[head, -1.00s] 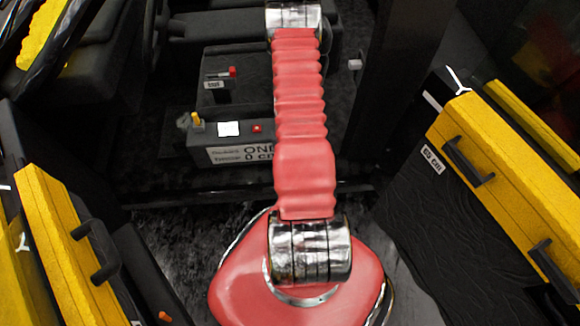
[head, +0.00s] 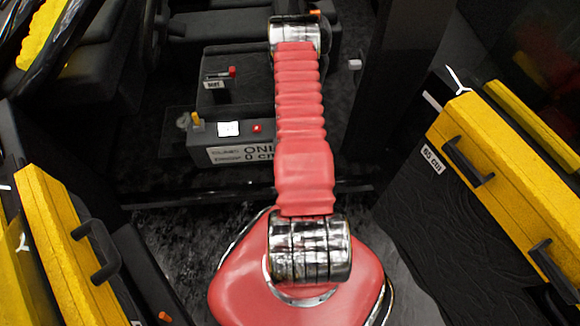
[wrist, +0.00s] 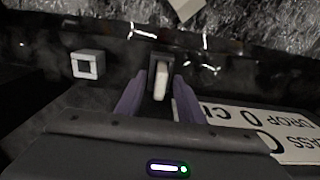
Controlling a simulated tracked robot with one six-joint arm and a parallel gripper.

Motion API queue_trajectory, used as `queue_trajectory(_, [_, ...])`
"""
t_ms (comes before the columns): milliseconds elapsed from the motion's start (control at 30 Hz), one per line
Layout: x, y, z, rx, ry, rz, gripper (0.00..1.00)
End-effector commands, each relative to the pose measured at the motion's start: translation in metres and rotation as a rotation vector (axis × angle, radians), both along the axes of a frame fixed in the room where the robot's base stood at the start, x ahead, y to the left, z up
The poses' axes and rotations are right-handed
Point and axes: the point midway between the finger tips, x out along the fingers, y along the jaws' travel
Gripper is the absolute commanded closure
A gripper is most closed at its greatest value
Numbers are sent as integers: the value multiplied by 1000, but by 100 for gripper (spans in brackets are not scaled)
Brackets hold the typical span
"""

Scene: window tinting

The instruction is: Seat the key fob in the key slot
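My gripper (wrist: 160,92) shows in the wrist view as two purple fingers with a gap between them. A dark block with a cream bar (wrist: 161,80) on it stands in line with the gap, its far end reaching past the fingertips. It may be the key fob or the key slot; I cannot tell which. Whether the fingers touch it is also unclear. In the head view my wrist (head: 294,36) is at the top, and my arm hides the right part of the console. No fob or slot can be made out there.
Yellow panels with black handles (head: 466,160) flank both sides.

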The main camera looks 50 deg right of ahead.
Motion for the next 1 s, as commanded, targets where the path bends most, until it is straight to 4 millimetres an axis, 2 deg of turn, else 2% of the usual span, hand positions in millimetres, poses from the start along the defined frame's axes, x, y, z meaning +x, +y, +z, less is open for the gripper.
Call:
queue_trajectory(567, [0,0,-2,0,0,0,66])
queue_trajectory(1000, [0,0,-2,0,0,-1,95])
